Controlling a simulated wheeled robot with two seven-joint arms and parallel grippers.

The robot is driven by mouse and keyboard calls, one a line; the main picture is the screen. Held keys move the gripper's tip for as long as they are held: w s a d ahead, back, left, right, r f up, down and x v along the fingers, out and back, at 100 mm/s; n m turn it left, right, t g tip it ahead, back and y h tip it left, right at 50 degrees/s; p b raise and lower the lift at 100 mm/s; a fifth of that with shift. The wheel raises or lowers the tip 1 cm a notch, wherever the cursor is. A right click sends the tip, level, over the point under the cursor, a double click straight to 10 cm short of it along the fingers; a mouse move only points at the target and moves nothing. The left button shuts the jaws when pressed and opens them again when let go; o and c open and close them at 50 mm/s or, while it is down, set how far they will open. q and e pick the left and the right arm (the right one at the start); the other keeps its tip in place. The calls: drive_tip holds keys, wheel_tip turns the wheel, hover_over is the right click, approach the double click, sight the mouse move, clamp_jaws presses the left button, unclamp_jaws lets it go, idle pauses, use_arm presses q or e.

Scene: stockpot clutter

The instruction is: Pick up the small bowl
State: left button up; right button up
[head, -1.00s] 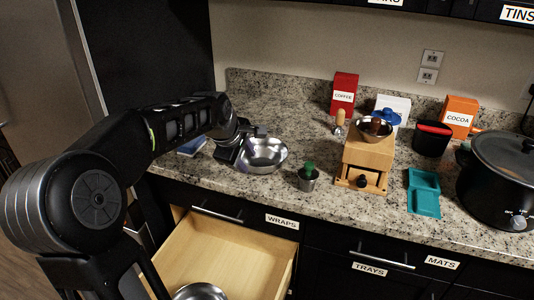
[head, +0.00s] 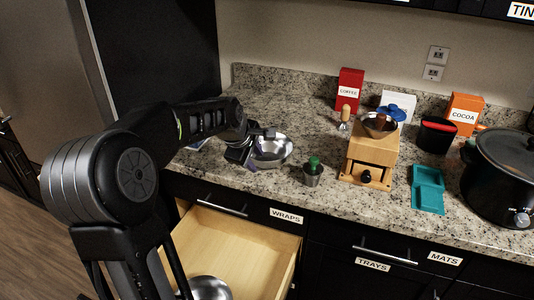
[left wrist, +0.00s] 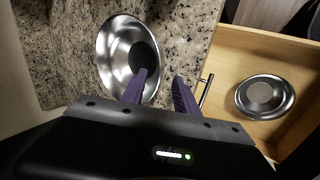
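A shiny metal bowl (head: 275,152) sits upright on the granite counter near its front edge; it fills the upper left of the left wrist view (left wrist: 113,55). A second metal bowl (head: 210,290) lies in the open drawer and also shows in the left wrist view (left wrist: 265,96). I cannot tell for sure which is the smaller. My left gripper (head: 254,158) is open at the counter bowl's left front rim. In the left wrist view, one purple finger of it (left wrist: 158,82) is over the bowl and the other is outside the rim. My right gripper is not in view.
The WRAPS drawer (head: 258,238) stands open below the counter. To the right are a metal cup with a green top (head: 313,176), a wooden grinder (head: 371,155), a teal tray (head: 427,187) and a black pot (head: 495,180). Boxes stand behind.

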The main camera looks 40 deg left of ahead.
sight(256, 160)
use_arm(q)
drive_tip(key=x, duration=0.4)
drive_tip(key=shift+r, duration=0.1)
drive_tip(key=shift+c, duration=0.2)
clamp_jaws()
idle(0.4)
idle(1.0)
